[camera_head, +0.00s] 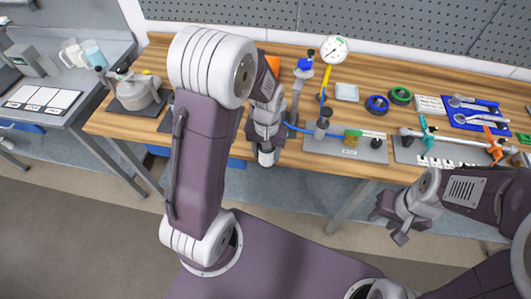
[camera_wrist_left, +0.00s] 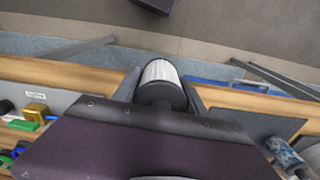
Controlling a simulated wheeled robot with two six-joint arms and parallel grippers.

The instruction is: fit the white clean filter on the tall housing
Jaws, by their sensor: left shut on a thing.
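The white clean filter (camera_wrist_left: 160,75) is a pleated cylinder with a dark end cap, between the fingers of my left gripper (camera_wrist_left: 163,88). In the head view its pale end (camera_head: 266,158) shows below my left gripper (camera_head: 266,148), which is shut on it over the workbench's front edge. A blue-grey cylinder (camera_wrist_left: 286,156) stands beside a dark plate at the lower right of the left wrist view. I cannot tell whether it is the tall housing; my left arm hides part of the bench in the head view. My right gripper (camera_head: 392,218) is open and empty, in front of the bench.
The wooden workbench (camera_head: 440,84) holds a gauge (camera_head: 334,50), a grey plate with fittings (camera_head: 350,150), blue and green rings, and a blue tray of tools (camera_head: 462,118). A grey pot (camera_head: 135,92) stands at the left. A side table (camera_head: 75,75) has jugs. The floor in front is clear.

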